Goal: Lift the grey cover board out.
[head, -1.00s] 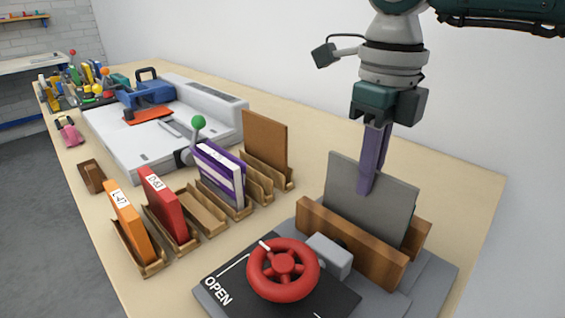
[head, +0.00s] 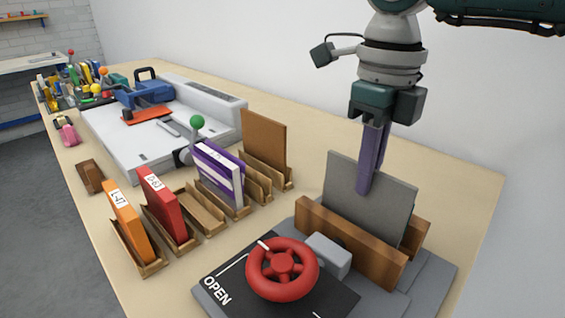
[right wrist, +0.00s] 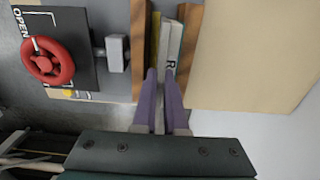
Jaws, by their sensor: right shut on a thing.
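The grey cover board (head: 350,192) stands upright between the two wooden jaws (head: 352,243) of the press at the front right. Its lower part is hidden behind the front jaw. My right gripper (head: 366,190) comes down from above, its purple fingers shut on the board's upper part. In the right wrist view the fingers (right wrist: 160,75) reach down into the gap between the jaws. Yellow and white edges (right wrist: 171,45), one marked R, show in that gap. My left gripper is not in view.
A red handwheel (head: 283,268) and a plate marked OPEN sit in front of the press. Wooden racks (head: 204,212) hold orange, red, purple-and-white and brown pieces to the left. A white machine (head: 125,145) stands behind them. The table right of the press is clear.

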